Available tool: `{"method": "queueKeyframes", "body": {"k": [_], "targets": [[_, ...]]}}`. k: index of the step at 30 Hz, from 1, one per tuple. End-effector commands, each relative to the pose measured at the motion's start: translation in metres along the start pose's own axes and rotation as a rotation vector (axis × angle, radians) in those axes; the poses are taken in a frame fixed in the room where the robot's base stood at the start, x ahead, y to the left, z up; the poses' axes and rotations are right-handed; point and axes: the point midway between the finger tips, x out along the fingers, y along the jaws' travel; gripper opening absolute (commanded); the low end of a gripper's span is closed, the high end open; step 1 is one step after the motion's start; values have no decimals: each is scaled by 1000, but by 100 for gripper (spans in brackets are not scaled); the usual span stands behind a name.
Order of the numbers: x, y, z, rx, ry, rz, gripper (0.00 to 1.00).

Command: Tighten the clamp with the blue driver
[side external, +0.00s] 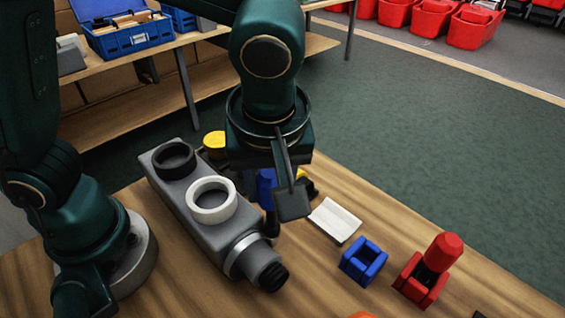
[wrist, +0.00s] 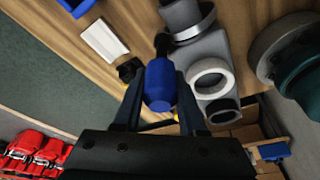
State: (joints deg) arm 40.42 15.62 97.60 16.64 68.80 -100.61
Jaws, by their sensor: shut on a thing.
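The blue driver (side external: 266,188) has a thick blue handle and points down beside the grey tank (side external: 193,210). My gripper (wrist: 159,88) is shut on its handle (wrist: 160,80), one finger on each side. Its dark lower end (wrist: 162,43) lies close to the clamp in the wrist view; whether it touches the screw cannot be told. The clamp (side external: 241,252) is a pale metal band around the tank's neck, beside the black end; it also shows in the wrist view (wrist: 194,24). In the side view my wrist partly hides the driver.
The blue holder (side external: 363,262) is empty. A red driver (side external: 443,251) stands in the red holder (side external: 418,284). A white pad (side external: 335,220) lies near the tank. A yellow object (side external: 214,142) is behind it. The white ring (side external: 211,200) and black ring (side external: 173,158) top the tank.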

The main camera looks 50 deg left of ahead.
Motion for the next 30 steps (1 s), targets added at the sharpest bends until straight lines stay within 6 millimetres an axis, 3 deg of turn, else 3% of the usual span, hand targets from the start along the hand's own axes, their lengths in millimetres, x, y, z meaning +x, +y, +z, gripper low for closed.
{"method": "queueKeyframes", "body": {"k": [16, 30], "targets": [[-1, 5, 2, 708, 0, 199, 0], [-1, 6, 2, 802, 0, 224, 0]]}}
